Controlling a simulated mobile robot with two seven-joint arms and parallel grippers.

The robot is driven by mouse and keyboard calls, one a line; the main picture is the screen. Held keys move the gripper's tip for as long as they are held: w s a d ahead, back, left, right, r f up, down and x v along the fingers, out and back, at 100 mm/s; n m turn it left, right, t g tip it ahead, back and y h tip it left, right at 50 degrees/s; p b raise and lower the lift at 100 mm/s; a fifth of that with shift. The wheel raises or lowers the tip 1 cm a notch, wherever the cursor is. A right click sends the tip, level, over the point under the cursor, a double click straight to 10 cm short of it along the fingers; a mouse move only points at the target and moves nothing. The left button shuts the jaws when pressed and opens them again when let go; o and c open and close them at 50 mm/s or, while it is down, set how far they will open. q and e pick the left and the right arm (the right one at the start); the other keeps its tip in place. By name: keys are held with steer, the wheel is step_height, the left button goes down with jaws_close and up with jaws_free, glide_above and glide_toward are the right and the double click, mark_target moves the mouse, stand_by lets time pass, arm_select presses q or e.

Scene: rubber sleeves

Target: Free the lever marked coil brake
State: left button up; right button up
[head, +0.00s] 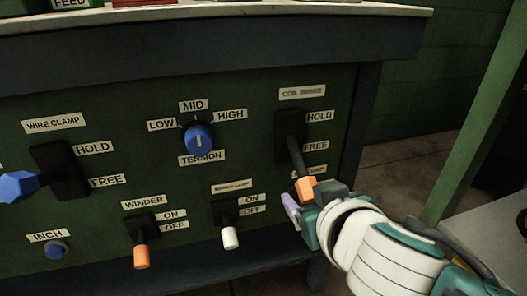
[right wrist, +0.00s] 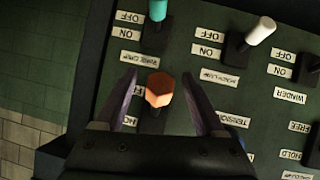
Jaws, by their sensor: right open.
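The coil brake lever has a black plate (head: 289,124), a dark shaft and an orange knob (head: 305,188). HOLD is marked at the upper right of its plate and FREE at the lower right. The shaft slants down, and the knob appears below the FREE label (head: 316,146). My right gripper (head: 308,197) is open at the knob. In the right wrist view, the picture is upside down and the orange knob (right wrist: 159,88) lies between the spread fingers (right wrist: 159,78), with gaps visible on both sides. My left gripper is not in view.
The wire clamp lever (head: 18,187) has a blue knob. A blue tension dial (head: 199,138), an orange winder switch (head: 140,256) and a white-tipped switch (head: 230,238) are left of my gripper. In the right wrist view, a teal-tipped switch (right wrist: 157,10) is near the orange knob.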

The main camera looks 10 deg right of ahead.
steer(key=shift+s+r, duration=0.2)
steer(key=p+v, duration=0.4)
steer(key=v, duration=0.5)
steer(key=shift+s, duration=0.2)
steer(key=shift+a, duration=0.1)
